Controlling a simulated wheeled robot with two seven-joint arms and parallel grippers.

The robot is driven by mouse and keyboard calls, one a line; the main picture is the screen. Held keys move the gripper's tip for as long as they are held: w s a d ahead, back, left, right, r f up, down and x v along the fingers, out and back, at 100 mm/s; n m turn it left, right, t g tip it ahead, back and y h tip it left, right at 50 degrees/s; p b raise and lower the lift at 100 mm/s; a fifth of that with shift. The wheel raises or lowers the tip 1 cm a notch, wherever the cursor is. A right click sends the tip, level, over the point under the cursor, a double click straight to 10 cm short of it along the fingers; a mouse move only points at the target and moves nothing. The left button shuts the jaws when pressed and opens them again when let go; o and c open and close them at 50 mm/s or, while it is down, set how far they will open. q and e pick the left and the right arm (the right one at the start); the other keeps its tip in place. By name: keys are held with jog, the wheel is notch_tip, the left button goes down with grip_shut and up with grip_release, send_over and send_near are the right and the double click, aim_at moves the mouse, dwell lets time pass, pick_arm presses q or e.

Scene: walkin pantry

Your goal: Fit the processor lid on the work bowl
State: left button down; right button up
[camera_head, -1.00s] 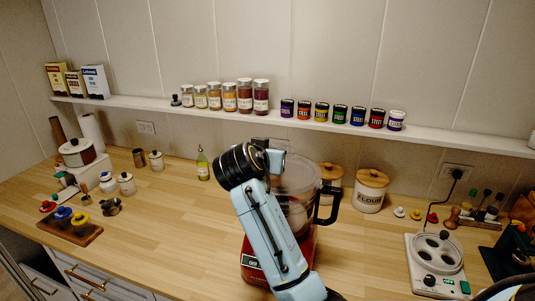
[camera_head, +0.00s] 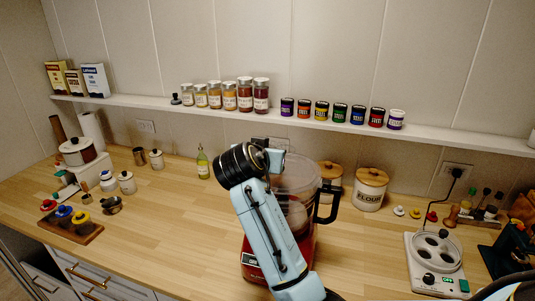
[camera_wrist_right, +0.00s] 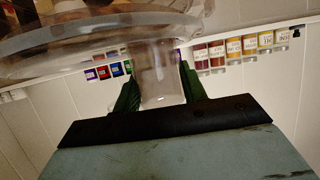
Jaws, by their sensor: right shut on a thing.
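The food processor has a red base (camera_head: 252,262) and a clear work bowl (camera_head: 304,217) with a dark handle (camera_head: 328,203). It stands upright on the counter, partly hidden behind my right arm. The clear processor lid (camera_wrist_right: 90,40) shows in the right wrist view, with its feed tube (camera_wrist_right: 160,78) between the green fingers of my right gripper (camera_wrist_right: 160,92). That gripper is shut on the tube. In the head view the lid (camera_head: 298,168) is at the bowl's top; I cannot tell whether it is seated. My left gripper is not in view.
Wooden-lidded canisters (camera_head: 371,190) stand behind and right of the processor. A white appliance with round wells (camera_head: 437,262) is at the right. A wall shelf (camera_head: 440,131) holds several jars. The counter left of my arm (camera_head: 190,225) is largely clear.

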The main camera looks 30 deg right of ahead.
jog(key=shift+f+b, duration=0.4)
jog(key=shift+f, duration=0.6)
dwell(0.4)
jog(key=o, duration=1.2)
jog(key=b+v, duration=0.2)
jog(key=v, duration=1.1)
jog(key=shift+s+a+r, duration=0.1)
jog(key=shift+r, duration=0.1)
